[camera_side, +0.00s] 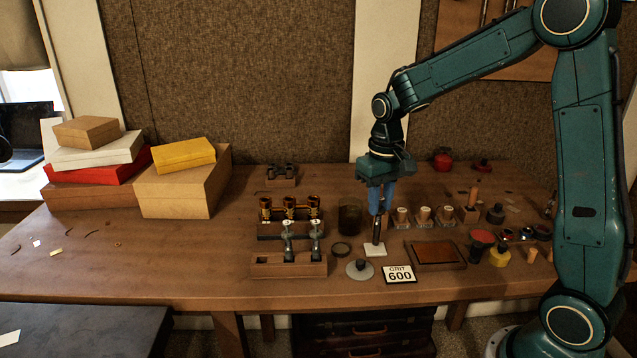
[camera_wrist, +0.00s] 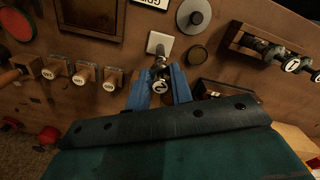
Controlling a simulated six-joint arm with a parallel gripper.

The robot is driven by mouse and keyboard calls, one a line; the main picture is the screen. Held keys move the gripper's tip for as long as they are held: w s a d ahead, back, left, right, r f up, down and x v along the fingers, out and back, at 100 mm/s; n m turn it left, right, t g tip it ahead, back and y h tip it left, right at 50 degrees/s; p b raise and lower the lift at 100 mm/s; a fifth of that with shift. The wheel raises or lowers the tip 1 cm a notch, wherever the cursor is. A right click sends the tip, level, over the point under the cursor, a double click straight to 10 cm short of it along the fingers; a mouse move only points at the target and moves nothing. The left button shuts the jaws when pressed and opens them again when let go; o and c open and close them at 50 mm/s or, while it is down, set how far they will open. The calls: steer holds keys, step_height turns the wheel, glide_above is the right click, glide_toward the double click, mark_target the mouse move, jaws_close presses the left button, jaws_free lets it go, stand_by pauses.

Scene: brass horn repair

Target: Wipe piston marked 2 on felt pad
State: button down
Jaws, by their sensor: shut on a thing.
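My gripper (camera_side: 378,211) points straight down with its blue fingers shut on a dark metal piston. The piston (camera_side: 376,232) stands upright, and its white cap with a 2 (camera_wrist: 160,87) shows between the fingers in the wrist view. The small white felt pad (camera_side: 375,251) lies flat on the table right below the piston. The piston's lower end is at the pad; I cannot tell whether it touches or hovers just above. The pad also shows in the wrist view (camera_wrist: 160,42), partly covered by the piston's end.
A wooden rack (camera_side: 290,267) with two other pistons stands left of the pad, with brass valve casings (camera_side: 290,209) behind. A grey disc (camera_side: 359,269), a GRIT 600 card (camera_side: 399,276) and a brown tray (camera_side: 435,264) are close. Cork-topped blocks (camera_side: 423,218) stand right.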

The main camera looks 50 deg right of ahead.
steer(key=shift+r, duration=2)
steer(key=w+a+f, duration=0.3)
steer(key=w+a, duration=0.5)
steer(key=w, duration=0.1)
steer(key=shift+a+f, duration=0.35)
steer(key=shift+f, duration=0.05)
steer(key=shift+w+r, duration=0.1)
